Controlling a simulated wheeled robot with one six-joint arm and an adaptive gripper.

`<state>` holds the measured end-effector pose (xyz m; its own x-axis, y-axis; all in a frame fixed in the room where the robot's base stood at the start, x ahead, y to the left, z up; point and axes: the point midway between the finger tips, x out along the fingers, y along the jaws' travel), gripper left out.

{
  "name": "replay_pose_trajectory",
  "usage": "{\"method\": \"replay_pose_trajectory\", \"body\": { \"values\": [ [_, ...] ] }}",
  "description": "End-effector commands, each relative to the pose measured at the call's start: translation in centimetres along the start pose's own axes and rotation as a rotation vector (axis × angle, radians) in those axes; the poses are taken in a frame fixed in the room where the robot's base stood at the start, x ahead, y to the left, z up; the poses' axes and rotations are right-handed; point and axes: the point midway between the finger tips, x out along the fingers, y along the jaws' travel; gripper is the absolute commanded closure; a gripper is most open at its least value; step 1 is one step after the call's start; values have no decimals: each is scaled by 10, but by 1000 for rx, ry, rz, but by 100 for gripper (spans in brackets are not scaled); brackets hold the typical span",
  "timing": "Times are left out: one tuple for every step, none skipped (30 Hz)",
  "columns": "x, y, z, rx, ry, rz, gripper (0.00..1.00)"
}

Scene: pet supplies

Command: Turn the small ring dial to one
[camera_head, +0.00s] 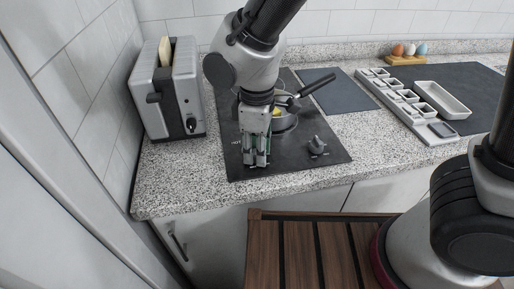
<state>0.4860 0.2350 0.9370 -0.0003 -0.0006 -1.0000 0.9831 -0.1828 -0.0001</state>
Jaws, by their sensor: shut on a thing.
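The black hob (295,165) lies on the speckled counter, with a dark dial (317,146) standing at its front right. My gripper (257,161) points straight down at the front left of the hob and is shut on the small ring dial. The fingers hide that dial almost wholly, so its pointer and setting cannot be read. A small pale marking shows on the hob just left of the fingers. A pan (286,121) with something yellow in it stands on the hob behind my gripper, its dark handle pointing back right.
A silver toaster (168,95) with bread in its slot stands to the left. A dark mat (342,92), a rack of small square dishes (402,100), a white tray (443,100) and eggs on a wooden holder (408,58) lie to the right. The counter's front edge is clear.

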Motion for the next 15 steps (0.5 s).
{"method": "replay_pose_trajectory", "body": {
  "values": [
    [-1, 0, -1, -1, 3, 1, 94],
    [-1, 0, -1, -1, 3, 1, 94],
    [-1, 1, -1, -1, 3, 1, 94],
    [-1, 1, -1, -1, 3, 1, 94],
    [-1, 1, -1, -1, 3, 1, 94],
    [-1, 1, -1, -1, 3, 1, 63],
    [-1, 1, -1, -1, 3, 1, 58],
    [-1, 0, -1, -1, 3, 1, 52],
    [-1, 0, -1, -1, 2, 1, 48],
    [-1, 0, -1, -1, 2, 1, 48],
    [-1, 0, -1, -1, 2, 1, 48],
    [0, 0, 0, -1, 2, 1, 48],
    [0, 0, 0, -1, 2, 1, 48],
    [0, 0, 0, -1, 1, 1, 48],
    [0, 0, 0, -1, 1, 1, 48]
  ]
}}
